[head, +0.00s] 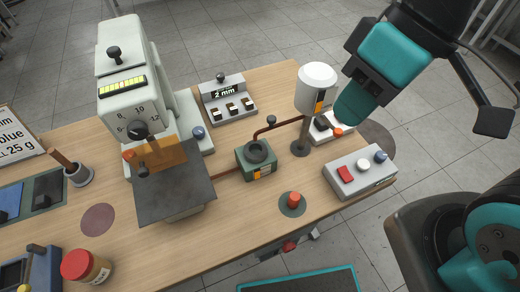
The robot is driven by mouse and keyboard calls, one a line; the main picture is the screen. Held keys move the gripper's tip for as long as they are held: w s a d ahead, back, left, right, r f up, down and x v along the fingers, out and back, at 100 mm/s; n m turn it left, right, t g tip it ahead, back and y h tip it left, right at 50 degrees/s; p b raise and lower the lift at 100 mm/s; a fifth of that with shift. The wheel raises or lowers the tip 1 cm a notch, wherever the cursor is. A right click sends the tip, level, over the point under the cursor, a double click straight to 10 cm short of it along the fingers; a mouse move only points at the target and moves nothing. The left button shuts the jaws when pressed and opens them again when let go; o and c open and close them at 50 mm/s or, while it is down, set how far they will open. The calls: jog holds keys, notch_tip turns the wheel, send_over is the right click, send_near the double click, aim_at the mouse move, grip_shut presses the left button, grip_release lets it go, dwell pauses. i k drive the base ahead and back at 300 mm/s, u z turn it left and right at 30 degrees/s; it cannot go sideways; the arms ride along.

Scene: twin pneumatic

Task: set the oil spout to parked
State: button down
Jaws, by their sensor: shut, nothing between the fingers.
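The oil spout (284,123) is a thin copper-brown pipe with a dark knob (271,119) on it. It reaches left from the post under a white cylindrical tank (317,88), and its bent end hangs over the dark round opening of a green block (257,163). My gripper (349,108) is shut and empty, at the upper right beside the tank. It is apart from the spout and its knob. My gripper partly hides a small white box (330,131) behind the tank post.
A tall pale machine with a dial (137,118) and dark plate (175,198) stands left. A "2 mm" button box (228,98) is behind the spout. A control box (360,173) and red button (293,198) are at right. The front tabletop (235,222) has free room.

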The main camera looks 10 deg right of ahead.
aim_at(271, 119)
jog(key=u, duration=1.3)
jog(key=k, duration=0.4)
jog(key=z, duration=0.8)
